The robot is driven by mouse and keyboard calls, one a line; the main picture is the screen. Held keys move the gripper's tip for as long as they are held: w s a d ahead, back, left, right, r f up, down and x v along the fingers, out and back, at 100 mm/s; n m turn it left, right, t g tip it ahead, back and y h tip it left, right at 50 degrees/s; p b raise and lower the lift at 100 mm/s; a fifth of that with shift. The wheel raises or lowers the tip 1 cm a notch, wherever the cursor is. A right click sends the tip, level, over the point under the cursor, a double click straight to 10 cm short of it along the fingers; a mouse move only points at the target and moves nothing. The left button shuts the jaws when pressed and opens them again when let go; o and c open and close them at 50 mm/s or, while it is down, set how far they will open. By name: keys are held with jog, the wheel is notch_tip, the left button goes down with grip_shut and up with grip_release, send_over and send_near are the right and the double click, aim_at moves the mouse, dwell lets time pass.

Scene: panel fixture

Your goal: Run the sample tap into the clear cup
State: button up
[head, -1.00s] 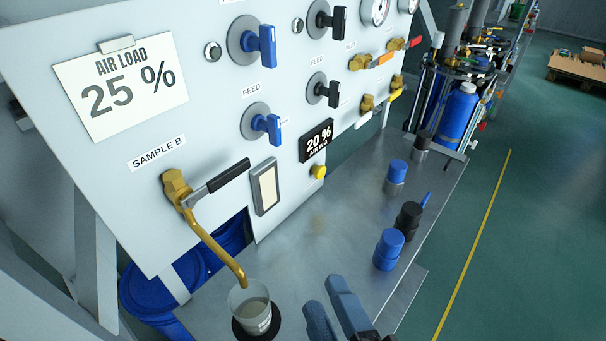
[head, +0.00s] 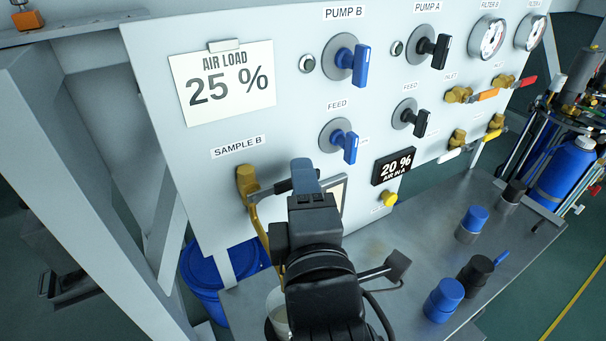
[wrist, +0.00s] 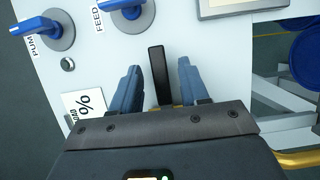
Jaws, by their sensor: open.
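The brass sample tap (head: 247,182) sits on the panel under the SAMPLE B label (head: 238,147). Its black-gripped lever (head: 283,187) points right along the panel, partly covered by my gripper (head: 306,172). In the wrist view, the lever (wrist: 159,78) lies between the two blue fingers of my gripper (wrist: 158,64), with a gap on each side. The gripper is open. How deep the lever sits between the fingers is hard to tell. The tap's spout (head: 259,226) bends down behind my arm. The clear cup (head: 276,304) stands below, mostly hidden by my arm; its contents cannot be made out.
Blue FEED (head: 349,145) and PUMP B (head: 360,65) handles stick out above the lever. A display (head: 394,166) reads 20 %, with a yellow button (head: 389,199) below. Blue-capped (head: 443,299) and black-capped (head: 476,273) containers stand on the bench at right. A blue drum (head: 203,275) is below left.

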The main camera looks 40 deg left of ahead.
jog(key=shift+x, duration=1.05)
grip_shut()
